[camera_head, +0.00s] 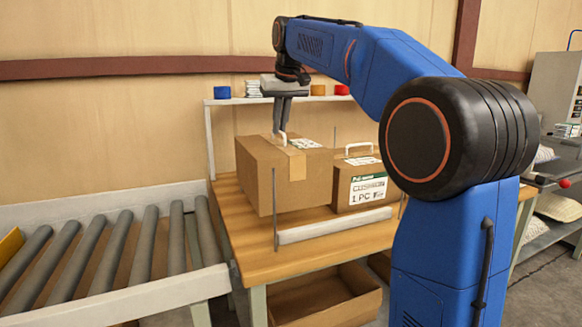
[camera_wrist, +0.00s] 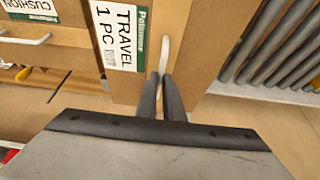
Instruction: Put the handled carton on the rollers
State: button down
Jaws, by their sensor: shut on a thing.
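My gripper (camera_head: 280,130) points down and is shut on that handle. I cannot tell whether the carton's base touches the table. The rollers (camera_head: 105,250) are at the left in the head view, and their ends show at upper right in the wrist view (camera_wrist: 275,45).
A second handled carton (camera_head: 360,186), labelled "CUSHION 1 PC", stands close to the right on the table (camera_head: 350,238). A low white rail (camera_head: 335,226) and thin posts edge the table. A shelf behind holds small coloured items. The rollers in view are clear except a yellow piece (camera_head: 10,245) at far left.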

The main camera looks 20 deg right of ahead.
aim_at(280, 144)
jog(key=shift+f, duration=3.6)
jog(key=c, duration=1.9)
grip_release()
jog(key=v, duration=1.2)
jog(key=shift+s, duration=0.1)
